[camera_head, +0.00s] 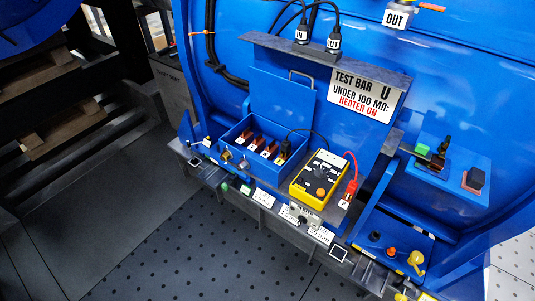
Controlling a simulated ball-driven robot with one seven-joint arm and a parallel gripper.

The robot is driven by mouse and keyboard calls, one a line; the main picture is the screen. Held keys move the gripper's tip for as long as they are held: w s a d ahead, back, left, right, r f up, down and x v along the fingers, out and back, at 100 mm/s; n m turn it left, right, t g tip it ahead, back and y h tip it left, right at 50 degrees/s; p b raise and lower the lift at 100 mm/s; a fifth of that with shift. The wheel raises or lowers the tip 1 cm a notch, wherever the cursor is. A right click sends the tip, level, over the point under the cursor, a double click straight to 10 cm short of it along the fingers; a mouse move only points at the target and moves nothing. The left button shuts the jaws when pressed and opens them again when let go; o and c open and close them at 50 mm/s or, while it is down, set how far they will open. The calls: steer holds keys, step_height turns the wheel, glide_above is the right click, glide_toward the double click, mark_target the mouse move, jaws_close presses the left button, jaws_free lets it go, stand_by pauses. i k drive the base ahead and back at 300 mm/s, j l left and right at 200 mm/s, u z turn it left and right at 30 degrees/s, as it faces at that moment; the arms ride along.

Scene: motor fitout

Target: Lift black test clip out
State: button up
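A yellow multimeter (301,192) lies on the shelf in the middle of the camera_head view. A thin black lead (316,132) arcs from its top to the right end of an open blue box (262,181). A small black piece, which looks like the black test clip (284,148), stands at that end of the box beside several reddish-brown labelled parts (253,145). I cannot tell how deep it sits or what it touches. A red clip (351,188) on a red lead is at the right of the meter. My gripper is not in view.
The box's blue lid (280,103) stands raised behind it. A white sign (362,95) reads "TEST BAR U, UNDER 100 MΩ: HEATER ON". Small parts and labels line the shelf's front edge. A blue tray (368,226) sits at the right. Perforated dark floor (190,250) is clear in front.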

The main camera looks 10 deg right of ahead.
mark_target(285, 145)
steer(key=i+u, duration=0.15)
steer(key=u, duration=0.3)
steer(key=i+l+u, duration=0.15)
steer(key=u, duration=0.3)
steer(key=i+l+u, duration=0.1)
steer(key=u, duration=0.4)
steer(key=l, duration=0.1)
